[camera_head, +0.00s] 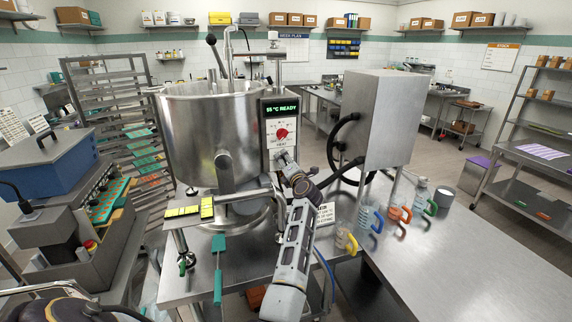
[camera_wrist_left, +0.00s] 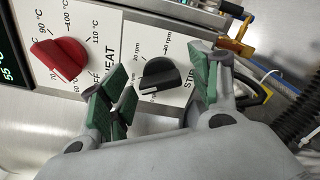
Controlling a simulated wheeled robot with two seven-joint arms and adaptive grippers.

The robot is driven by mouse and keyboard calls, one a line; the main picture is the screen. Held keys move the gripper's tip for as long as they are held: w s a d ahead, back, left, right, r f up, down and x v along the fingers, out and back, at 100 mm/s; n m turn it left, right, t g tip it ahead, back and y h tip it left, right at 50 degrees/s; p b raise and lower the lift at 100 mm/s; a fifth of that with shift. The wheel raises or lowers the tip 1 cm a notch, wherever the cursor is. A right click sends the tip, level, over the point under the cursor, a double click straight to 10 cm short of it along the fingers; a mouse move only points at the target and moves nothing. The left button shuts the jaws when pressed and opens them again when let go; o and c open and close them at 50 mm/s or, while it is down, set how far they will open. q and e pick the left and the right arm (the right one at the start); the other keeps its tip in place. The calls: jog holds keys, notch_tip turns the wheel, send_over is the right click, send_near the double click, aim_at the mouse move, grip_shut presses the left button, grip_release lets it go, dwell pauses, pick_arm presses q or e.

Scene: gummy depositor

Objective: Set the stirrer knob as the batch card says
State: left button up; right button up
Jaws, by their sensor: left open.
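In the head view my left gripper (camera_head: 284,163) is at the lower kettle panel and hides the knob. A white card (camera_head: 325,213) with black print stands right of my arm; its text is too small to read. My right gripper is not in view.
The red heat knob (camera_wrist_left: 60,60) is close beside the stirrer knob. The display (camera_head: 282,109) reads 55 °C READY. The steel kettle (camera_head: 205,130) is on the left, and a steel box (camera_head: 382,115) with a black hose stands right. Several jugs (camera_head: 398,214) stand on the table.

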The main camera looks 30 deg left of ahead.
pick_arm(q)
jog(key=shift+a, duration=0.1)
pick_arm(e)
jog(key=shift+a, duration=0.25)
pick_arm(q)
jog(key=shift+n, duration=0.5)
jog(key=shift+s+a+r+n+b, duration=0.1)
jog(key=shift+n+b, duration=2.6)
jog(key=shift+b, duration=0.2)
jog(key=shift+s+n+b, duration=0.1)
jog(key=shift+n+b, duration=2.6)
jog(key=shift+b, duration=0.2)
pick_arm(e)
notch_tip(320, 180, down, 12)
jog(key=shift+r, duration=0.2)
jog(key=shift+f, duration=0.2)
